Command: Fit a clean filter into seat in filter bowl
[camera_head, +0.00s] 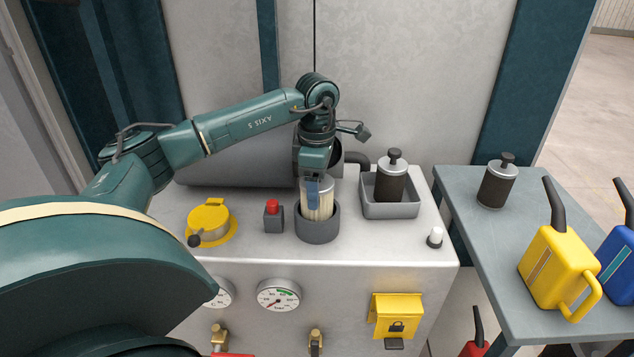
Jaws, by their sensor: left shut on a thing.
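The clean filter (319,207) is a pale, pleated cylinder, upright at the middle of the machine's top. My left gripper (314,190) comes down from above and is shut on its upper end. The filter bowl (317,231) is a dark grey round cup directly below. The filter's lower end goes behind the bowl's front rim and appears to be inside it. The seat is hidden in the bowl, so I cannot tell whether the filter touches it. My right gripper is not in view.
A dark brown filter with a black knob (391,184) stands in a grey tray (391,211) right of the bowl. A similar one (497,186) stands on the side table (470,216), near a yellow can (556,262). A red button (272,207) and yellow cap (209,219) are left of the bowl.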

